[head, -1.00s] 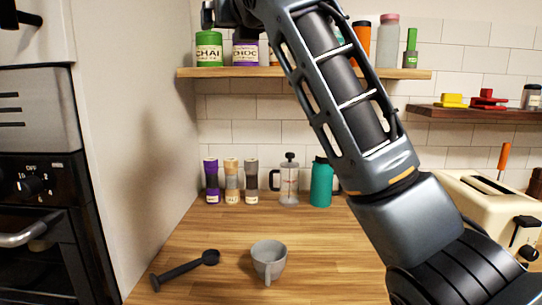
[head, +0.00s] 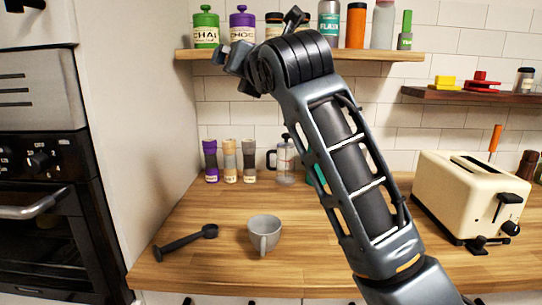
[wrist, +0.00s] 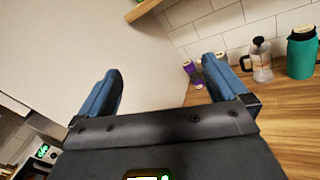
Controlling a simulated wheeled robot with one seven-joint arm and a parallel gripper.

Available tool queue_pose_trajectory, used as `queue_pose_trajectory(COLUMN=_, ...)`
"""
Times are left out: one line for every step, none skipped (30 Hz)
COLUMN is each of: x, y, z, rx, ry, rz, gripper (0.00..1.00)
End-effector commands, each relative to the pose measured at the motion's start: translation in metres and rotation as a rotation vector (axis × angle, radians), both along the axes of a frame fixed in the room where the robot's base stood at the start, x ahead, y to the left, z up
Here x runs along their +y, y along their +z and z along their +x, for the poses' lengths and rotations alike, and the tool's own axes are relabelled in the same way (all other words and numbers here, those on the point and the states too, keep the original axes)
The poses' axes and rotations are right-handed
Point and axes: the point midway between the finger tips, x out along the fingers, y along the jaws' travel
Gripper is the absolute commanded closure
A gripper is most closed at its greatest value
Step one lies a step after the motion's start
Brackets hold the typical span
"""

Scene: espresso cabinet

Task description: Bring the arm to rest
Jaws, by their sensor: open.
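My gripper (wrist: 160,92) shows in the wrist view with its two blue fingers spread apart and nothing between them. In the head view my arm rises from the lower right and bends at the top. Its end is near the left part of the upper shelf, in front of the wall. The fingers are hard to make out there. The gripper is in the air and holds nothing. In the wrist view it faces the pale side panel (wrist: 150,55), with the counter to the right.
A grey cup (head: 264,232) and a dark scoop (head: 186,243) are on the wooden counter (head: 215,268). Grinders, a French press (head: 286,160) and a partly hidden teal bottle stand behind. A shelf (head: 200,55) holds jars and bottles. A toaster (head: 462,195) is right, an oven (head: 40,205) left.

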Motion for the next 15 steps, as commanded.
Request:
queue_pose_trajectory(x=-0.003, y=-0.022, z=-0.002, rx=0.03, ry=0.0, rz=0.048, gripper=0.0)
queue_pose_trajectory(x=-0.005, y=-0.034, z=-0.003, rx=0.048, ry=0.001, rz=0.084, gripper=0.0)
queue_pose_trajectory(x=-0.009, y=-0.051, z=-0.006, rx=0.072, ry=0.001, rz=0.136, gripper=0.0)
queue_pose_trajectory(x=-0.011, y=-0.065, z=-0.008, rx=0.094, ry=0.0, rz=0.179, gripper=0.0)
queue_pose_trajectory(x=-0.014, y=-0.08, z=-0.012, rx=0.115, ry=-0.001, rz=0.224, gripper=0.0)
queue_pose_trajectory(x=-0.018, y=-0.099, z=-0.016, rx=0.144, ry=-0.004, rz=0.287, gripper=0.0)
queue_pose_trajectory(x=-0.022, y=-0.113, z=-0.021, rx=0.165, ry=-0.007, rz=0.333, gripper=0.0)
queue_pose_trajectory(x=-0.025, y=-0.127, z=-0.025, rx=0.186, ry=-0.01, rz=0.38, gripper=0.0)
queue_pose_trajectory(x=-0.03, y=-0.144, z=-0.031, rx=0.212, ry=-0.016, rz=0.442, gripper=0.0)
queue_pose_trajectory(x=-0.034, y=-0.158, z=-0.036, rx=0.232, ry=-0.021, rz=0.487, gripper=0.0)
queue_pose_trajectory(x=-0.037, y=-0.171, z=-0.042, rx=0.252, ry=-0.025, rz=0.534, gripper=0.0)
queue_pose_trajectory(x=-0.043, y=-0.188, z=-0.05, rx=0.279, ry=-0.032, rz=0.595, gripper=0.0)
queue_pose_trajectory(x=-0.047, y=-0.201, z=-0.056, rx=0.298, ry=-0.04, rz=0.64, gripper=0.0)
queue_pose_trajectory(x=-0.051, y=-0.213, z=-0.063, rx=0.316, ry=-0.046, rz=0.685, gripper=0.0)
queue_pose_trajectory(x=-0.056, y=-0.229, z=-0.072, rx=0.341, ry=-0.055, rz=0.746, gripper=0.0)
